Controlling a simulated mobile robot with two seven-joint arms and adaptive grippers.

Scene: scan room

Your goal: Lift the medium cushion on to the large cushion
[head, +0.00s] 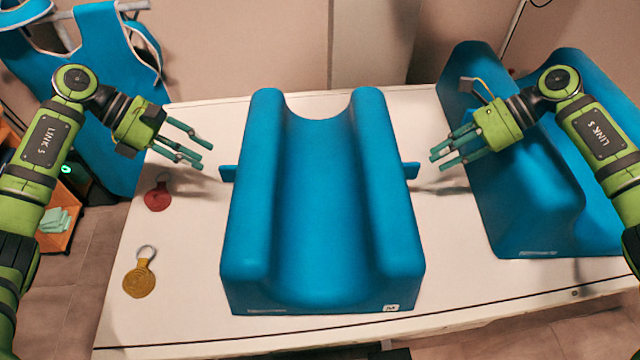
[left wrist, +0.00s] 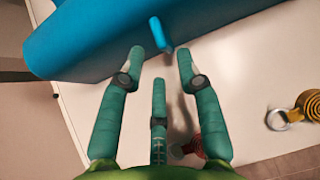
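The medium cushion (head: 322,220), blue with a deep lengthwise channel, sits on the white table in the middle of the head view. A small blue tab sticks out on its left side (head: 228,172) and another on its right side (head: 411,170). The large cushion (head: 525,190), also blue and channelled, is at the right, partly hidden by my right arm. My left gripper (head: 205,160) is open and empty, just left of the left tab; the left wrist view shows that tab (left wrist: 161,34) ahead of its spread fingers. My right gripper (head: 436,158) is open and empty, just right of the right tab.
A red key tag (head: 158,196) and a yellow key tag (head: 139,280) lie on the white table (head: 185,270), left of the medium cushion. A blue apron (head: 112,50) hangs behind the table at left. The gap between the two cushions is narrow.

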